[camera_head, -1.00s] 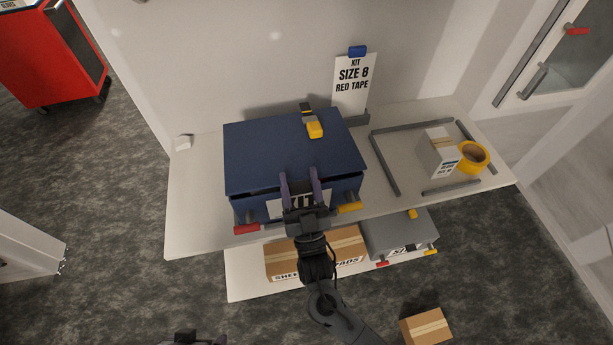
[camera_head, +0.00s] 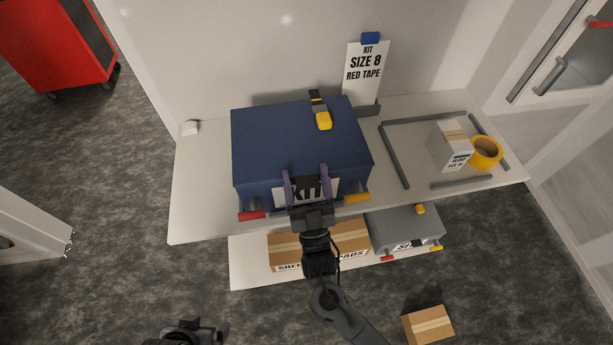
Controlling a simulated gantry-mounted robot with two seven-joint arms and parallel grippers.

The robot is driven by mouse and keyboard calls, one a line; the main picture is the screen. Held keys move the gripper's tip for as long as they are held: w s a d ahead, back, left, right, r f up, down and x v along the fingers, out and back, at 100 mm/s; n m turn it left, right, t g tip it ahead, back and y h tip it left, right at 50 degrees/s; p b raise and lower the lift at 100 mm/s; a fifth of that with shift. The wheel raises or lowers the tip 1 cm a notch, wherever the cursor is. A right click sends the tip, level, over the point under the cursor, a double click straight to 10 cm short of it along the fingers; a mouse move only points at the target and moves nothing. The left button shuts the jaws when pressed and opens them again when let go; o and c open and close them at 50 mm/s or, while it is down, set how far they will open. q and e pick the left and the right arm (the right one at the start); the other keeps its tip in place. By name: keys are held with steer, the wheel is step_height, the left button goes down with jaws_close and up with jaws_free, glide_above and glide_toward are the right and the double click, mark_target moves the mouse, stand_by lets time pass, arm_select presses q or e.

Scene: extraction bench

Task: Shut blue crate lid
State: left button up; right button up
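The blue crate (camera_head: 262,192) stands on the white bench, its blue lid (camera_head: 275,140) lying flat on top. No dark gap shows between lid and crate wall at the front. A black strap with a yellow latch (camera_head: 323,120) lies on the lid's back part. A red tab and a yellow tab stick out at the crate's lower front. My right gripper (camera_head: 307,184) is at the crate's front, its two fingers apart with nothing between them, partly covering the white KIT label. Whether they touch the crate is unclear. My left gripper (camera_head: 212,331) shows only partly at the bottom edge.
A sign (camera_head: 366,75) reading "KIT SIZE 8 RED TAPE" stands behind the crate. Right of it, a grey frame (camera_head: 395,157) lies near a small box (camera_head: 449,146) and yellow tape roll (camera_head: 486,152). A carton (camera_head: 350,236) and grey case (camera_head: 400,226) sit on the lower shelf.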

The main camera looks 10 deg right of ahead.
steer(key=shift+d+f, duration=0.15)
steer(key=shift+f, duration=0.05)
steer(key=shift+s+f, duration=0.3)
steer(key=shift+f, duration=0.05)
steer(key=b+v, duration=0.1)
steer(key=v, duration=0.8)
steer(key=shift+s, duration=0.45)
steer(key=shift+f, duration=0.1)
